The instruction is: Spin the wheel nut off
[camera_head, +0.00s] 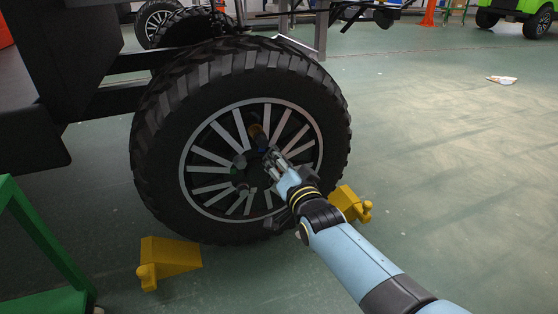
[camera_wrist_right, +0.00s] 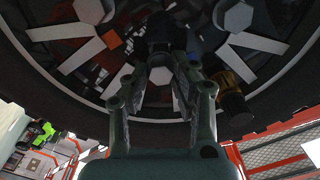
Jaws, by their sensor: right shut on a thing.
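The big black wheel (camera_head: 160,130) with silver spokes stands upright on the cart's axle. My right gripper (camera_head: 271,160) reaches to its hub from the lower right. In the right wrist view the gripper's two fingers (camera_wrist_right: 162,72) are closed in on a dark wheel nut (camera_wrist_right: 163,36) at the hub; the fingertips partly hide it. A brass-and-black piece (camera_wrist_right: 232,92) sticks out of the hub to the right of the fingers; it also shows above the gripper in the head view (camera_head: 257,132). My left gripper is not in view.
Yellow chocks stand on the floor at the wheel's front left (camera_head: 168,258) and right (camera_head: 346,203). A green frame (camera_head: 40,235) is at the lower left. The dark cart body (camera_head: 70,60) is beside the wheel. The floor to the right is mostly clear, with a small white scrap (camera_head: 501,80).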

